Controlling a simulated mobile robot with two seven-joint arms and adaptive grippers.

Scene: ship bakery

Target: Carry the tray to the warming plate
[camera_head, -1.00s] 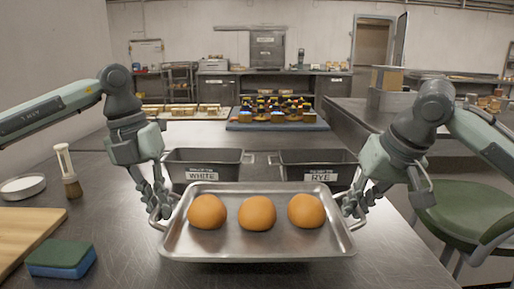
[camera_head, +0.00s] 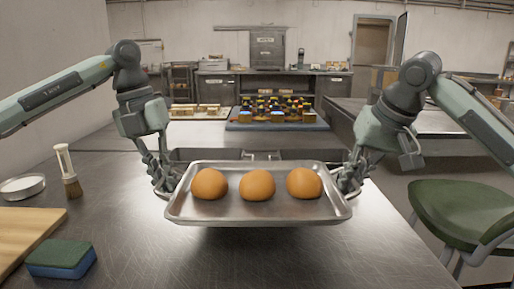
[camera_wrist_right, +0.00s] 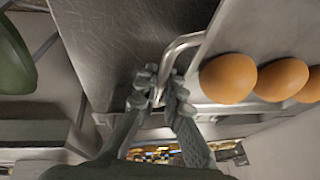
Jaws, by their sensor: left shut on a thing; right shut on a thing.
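The metal tray (camera_head: 232,207) carries three round brown buns (camera_head: 257,186) in a row. It is held roughly level above the counter, with a dark shadow below it. My left gripper (camera_head: 166,184) is shut on the handle at the tray's left end. My right gripper (camera_head: 346,184) is shut on the handle at its right end. The right wrist view shows the fingers (camera_wrist_right: 160,92) around the bent handle bar (camera_wrist_right: 178,50), beside the buns (camera_wrist_right: 229,78). I cannot make out a warming plate for certain.
Dark bins (camera_head: 210,155) behind the tray are mostly hidden. A sponge (camera_head: 61,258), cutting board (camera_head: 22,236), brush (camera_head: 70,176) and white round dish (camera_head: 22,187) lie at the left. A green stool (camera_head: 455,210) stands right. Jars on a blue mat (camera_head: 277,126) stand farther back.

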